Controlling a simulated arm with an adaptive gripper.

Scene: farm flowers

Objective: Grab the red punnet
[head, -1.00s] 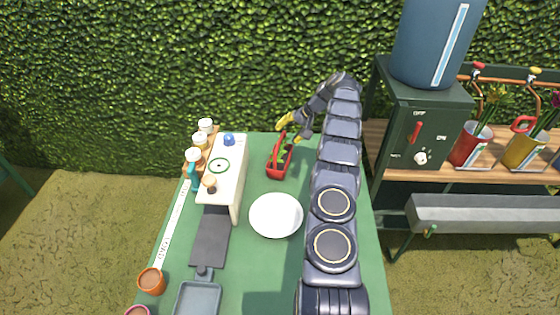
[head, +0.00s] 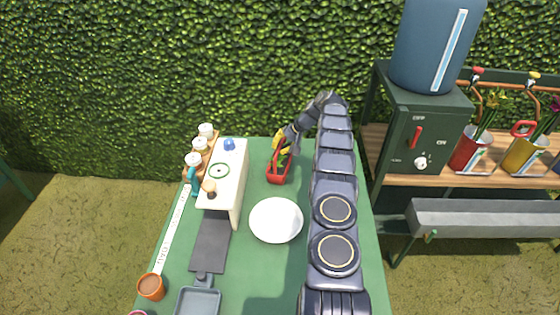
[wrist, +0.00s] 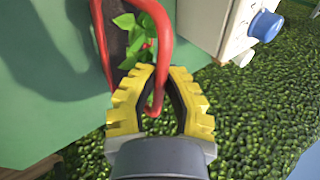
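The red punnet (head: 278,177) stands on the green table near its far edge, with green leaves and a raised red handle. In the wrist view the handle (wrist: 161,45) arches between my yellow fingertips, and leaves with a bit of red show beside it. The punnet's base is hidden in the wrist view.
A white plate (head: 276,220) lies in front of the punnet. A cream box (head: 234,205) with a blue knob (head: 229,144) stands to its left, beside several white-capped jars (head: 200,145). A dark green cabinet (head: 428,120) is right of the table. A hedge rises behind.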

